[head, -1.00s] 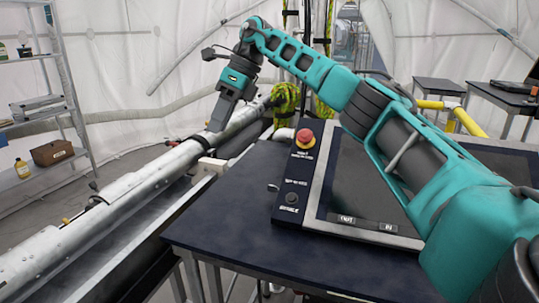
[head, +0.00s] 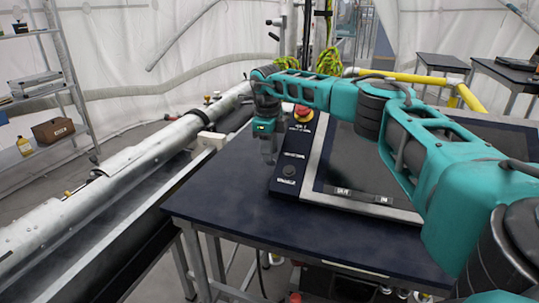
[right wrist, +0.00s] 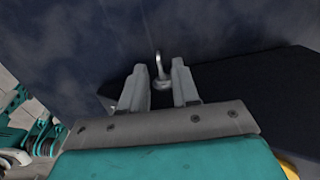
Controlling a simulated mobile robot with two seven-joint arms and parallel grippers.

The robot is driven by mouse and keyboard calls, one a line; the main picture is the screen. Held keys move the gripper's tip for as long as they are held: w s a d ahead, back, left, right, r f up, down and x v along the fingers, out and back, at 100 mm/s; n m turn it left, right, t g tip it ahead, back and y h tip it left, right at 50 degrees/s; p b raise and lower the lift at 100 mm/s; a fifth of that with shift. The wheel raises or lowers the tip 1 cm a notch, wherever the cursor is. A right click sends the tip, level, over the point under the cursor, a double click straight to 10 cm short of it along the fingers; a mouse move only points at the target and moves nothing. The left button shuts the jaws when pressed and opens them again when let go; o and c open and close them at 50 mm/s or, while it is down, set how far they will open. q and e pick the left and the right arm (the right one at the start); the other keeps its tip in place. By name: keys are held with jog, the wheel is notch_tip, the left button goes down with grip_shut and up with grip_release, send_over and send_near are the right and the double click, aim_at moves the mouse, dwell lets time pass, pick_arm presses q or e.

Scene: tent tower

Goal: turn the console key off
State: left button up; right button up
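The console (head: 289,170) is a dark panel beside a large screen on the dark table, with a red emergency button (head: 303,112) at its top. My right gripper (head: 268,155) points down at the console's left edge. In the right wrist view, my right gripper (right wrist: 160,82) has its two grey fingers apart. A small metal key (right wrist: 160,72) with a ring-like base shows in the gap between the fingers, with no clear contact. In the head view the gripper hides the key. My left gripper is out of view.
The screen (head: 360,165) lies right of the console, under my right arm. The dark table (head: 230,200) is clear on its left part. A long metal pipe (head: 130,165) runs along the left. A shelf (head: 40,90) stands at the far left.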

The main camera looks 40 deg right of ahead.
jog(key=shift+d+f, duration=0.1)
jog(key=shift+f, duration=1)
grip_shut()
